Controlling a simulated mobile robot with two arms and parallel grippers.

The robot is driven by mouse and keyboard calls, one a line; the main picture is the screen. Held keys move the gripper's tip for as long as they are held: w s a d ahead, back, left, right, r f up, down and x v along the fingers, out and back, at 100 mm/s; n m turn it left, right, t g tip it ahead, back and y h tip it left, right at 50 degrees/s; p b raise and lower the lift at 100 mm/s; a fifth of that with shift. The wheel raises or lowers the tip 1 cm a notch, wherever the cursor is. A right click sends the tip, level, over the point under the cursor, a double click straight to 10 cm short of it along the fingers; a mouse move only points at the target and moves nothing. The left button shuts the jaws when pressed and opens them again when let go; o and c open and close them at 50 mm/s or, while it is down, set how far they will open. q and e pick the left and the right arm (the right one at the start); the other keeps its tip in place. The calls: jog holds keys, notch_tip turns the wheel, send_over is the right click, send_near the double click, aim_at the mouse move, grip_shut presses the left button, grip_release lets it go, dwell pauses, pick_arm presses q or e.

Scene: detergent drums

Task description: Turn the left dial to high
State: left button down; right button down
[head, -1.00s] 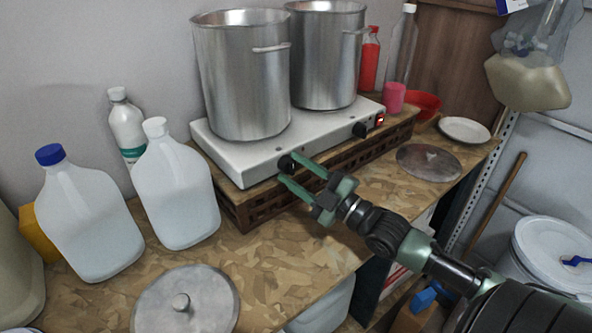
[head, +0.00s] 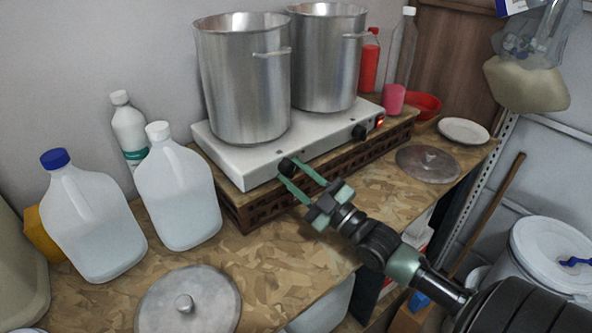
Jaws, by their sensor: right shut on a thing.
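The left dial (head: 287,166) is a small black knob on the front face of the white two-plate hot plate (head: 240,178). My right gripper (head: 288,170) reaches in from the lower right, its green fingers on either side of this dial and shut on it. The fingers partly hide the dial, and I cannot read its setting. The right dial (head: 360,132), also black, is free, next to a lit red switch (head: 379,122). My left gripper is not in view.
Two steel pots (head: 243,80) (head: 328,60) stand on the hot plate, which sits on a brown slatted stand (head: 262,207). White jugs (head: 92,225) (head: 178,195) are at left. Metal lids (head: 187,303) (head: 428,163) lie on the counter. The counter before the stand is mostly clear.

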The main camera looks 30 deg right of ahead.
jog(key=m+h+p, duration=0.1)
jog(key=m, duration=0.2)
jog(key=m+t+h+p, duration=0.1)
jog(key=m+h+p, duration=0.1)
jog(key=m, duration=0.2)
jog(key=shift+a+r+m, duration=0.1)
jog(key=shift+a+m, duration=0.05)
jog(key=shift+m, duration=0.15)
jog(key=shift+a+m+h+p, duration=0.1)
jog(key=shift+m+h+p, duration=0.65)
jog(key=shift+m, duration=0.75)
jog(key=shift+m+h+p, duration=0.75)
jog(key=shift+m, duration=0.75)
jog(key=c, duration=1.3)
grip_release()
jog(key=shift+s, duration=0.1)
jog(key=shift+s+f, duration=0.25)
jog(key=shift+f, duration=0.1)
jog(key=b+v, duration=0.2)
jog(key=v, duration=0.5)
jog(key=shift+s+r+b, duration=0.1)
jog(key=shift+r+b, duration=0.1)
jog(key=shift+b, duration=0.2)
